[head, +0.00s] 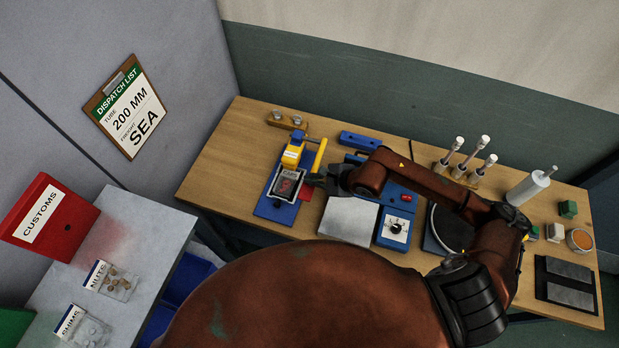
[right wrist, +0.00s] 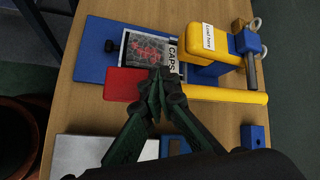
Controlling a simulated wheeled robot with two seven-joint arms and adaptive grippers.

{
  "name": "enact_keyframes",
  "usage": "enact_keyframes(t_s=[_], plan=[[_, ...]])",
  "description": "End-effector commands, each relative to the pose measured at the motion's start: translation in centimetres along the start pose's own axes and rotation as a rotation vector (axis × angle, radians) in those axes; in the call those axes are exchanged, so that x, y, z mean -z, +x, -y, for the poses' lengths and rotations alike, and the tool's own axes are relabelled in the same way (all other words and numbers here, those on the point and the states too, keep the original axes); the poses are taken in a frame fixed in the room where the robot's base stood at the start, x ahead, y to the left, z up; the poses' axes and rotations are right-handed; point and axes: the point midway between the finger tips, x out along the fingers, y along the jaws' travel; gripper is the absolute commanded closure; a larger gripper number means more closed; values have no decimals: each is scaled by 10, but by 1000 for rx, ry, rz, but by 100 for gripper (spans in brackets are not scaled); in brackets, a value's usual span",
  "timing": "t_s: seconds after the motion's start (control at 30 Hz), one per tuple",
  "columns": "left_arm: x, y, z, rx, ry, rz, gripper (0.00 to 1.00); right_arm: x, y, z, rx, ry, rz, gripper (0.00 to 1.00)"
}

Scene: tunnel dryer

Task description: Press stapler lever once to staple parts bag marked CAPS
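The stapler stands on a blue base (head: 273,208) on the wooden table, with a yellow head (head: 293,152). The head also shows in the right wrist view (right wrist: 226,44), marked "Load here". Its lever is a yellow bar (right wrist: 225,94) with a flat red end (right wrist: 122,84), beside the base. The clear CAPS bag (right wrist: 148,50), with red contents, lies on the base, its label edge toward the head. My right gripper (right wrist: 158,78) has its fingertips together, over where the yellow bar meets the red end. I cannot tell whether it touches. My left gripper is not in view.
A blue device with a dial (head: 396,227) and a grey plate (head: 348,220) are right of the stapler. A wooden block with metal pegs (head: 287,122) stands behind it. NUTS (head: 112,281) and SHIMS (head: 83,328) bags lie on the grey side table, near a red CUSTOMS bin (head: 62,225).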

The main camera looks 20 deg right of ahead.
Motion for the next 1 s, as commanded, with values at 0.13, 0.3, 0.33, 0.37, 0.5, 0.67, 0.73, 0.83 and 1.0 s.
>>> enact_keyframes(t_s=[0.13,0.3,0.33,0.37,0.5,0.67,0.73,0.83,1.0], plan=[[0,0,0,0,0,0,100,3,2,-4,-8,3,-5,100],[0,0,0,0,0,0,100,2,1,-4,-8,3,-5,100],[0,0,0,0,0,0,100,2,1,-4,-8,3,-5,100],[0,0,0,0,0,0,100,2,1,-4,-8,3,-5,100],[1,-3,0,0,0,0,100,-1,-4,0,-8,2,-5,100],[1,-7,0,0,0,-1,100,-6,-10,5,-7,1,-6,100],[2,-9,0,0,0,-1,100,-8,-13,7,-7,1,-6,100],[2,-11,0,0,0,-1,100,-11,-17,10,-6,1,-5,100],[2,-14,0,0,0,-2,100,-17,-24,16,-4,1,-3,100]])
